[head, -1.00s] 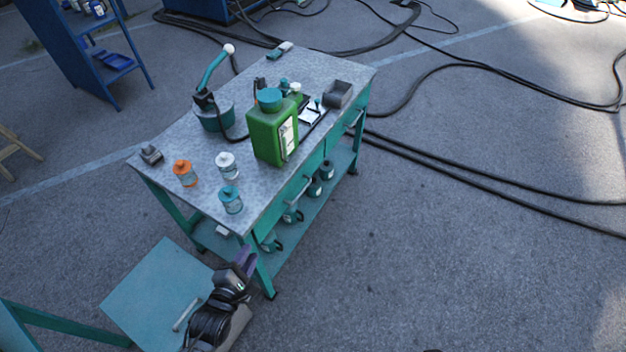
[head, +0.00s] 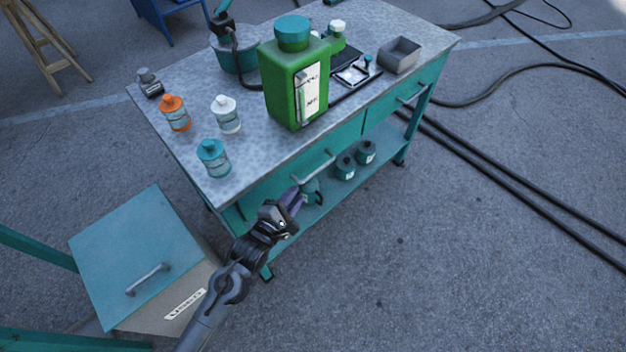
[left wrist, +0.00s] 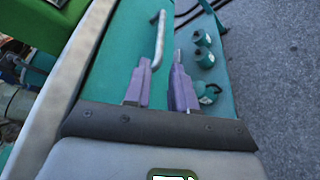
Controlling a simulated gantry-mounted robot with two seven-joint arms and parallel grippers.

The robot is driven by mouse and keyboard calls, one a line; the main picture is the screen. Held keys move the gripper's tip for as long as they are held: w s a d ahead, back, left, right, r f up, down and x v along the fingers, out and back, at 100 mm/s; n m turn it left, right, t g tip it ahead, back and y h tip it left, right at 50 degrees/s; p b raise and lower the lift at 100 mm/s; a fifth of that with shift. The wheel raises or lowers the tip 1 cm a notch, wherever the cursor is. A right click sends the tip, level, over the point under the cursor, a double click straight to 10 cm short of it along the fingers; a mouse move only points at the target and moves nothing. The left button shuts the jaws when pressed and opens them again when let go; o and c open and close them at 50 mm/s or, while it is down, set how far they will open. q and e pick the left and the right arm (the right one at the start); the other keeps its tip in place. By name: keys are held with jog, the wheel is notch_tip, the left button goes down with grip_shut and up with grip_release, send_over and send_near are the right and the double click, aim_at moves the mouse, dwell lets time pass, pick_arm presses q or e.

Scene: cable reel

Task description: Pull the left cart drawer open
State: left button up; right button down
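The teal cart (head: 235,165) has a grey speckled top and two drawers in its long side. The left drawer (head: 275,185) looks shut, its front flush with the cart, and carries a pale bar handle (head: 314,168). My left gripper (head: 297,198) is just below and in front of that handle, with purple fingers. In the left wrist view, the two fingers (left wrist: 160,82) are apart with nothing between them. The handle (left wrist: 159,38) lies just beyond the fingertips, nearer the left finger; I cannot tell if they touch. My right gripper is not in view.
A green canister (head: 293,88), several small bottles and a grey tray (head: 400,55) stand on the cart top. A teal-topped box (head: 140,250) is at the lower left. Black cables cross the ground at right.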

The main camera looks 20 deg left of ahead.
aim_at(310, 178)
pick_arm(q)
jog(key=b+x, duration=0.3)
jog(key=x, duration=0.7)
jog(key=shift+w+d, duration=0.15)
jog(key=shift+w, duration=0.05)
jog(key=shift+w+b, duration=0.35)
jog(key=shift+w, duration=0.1)
grip_shut()
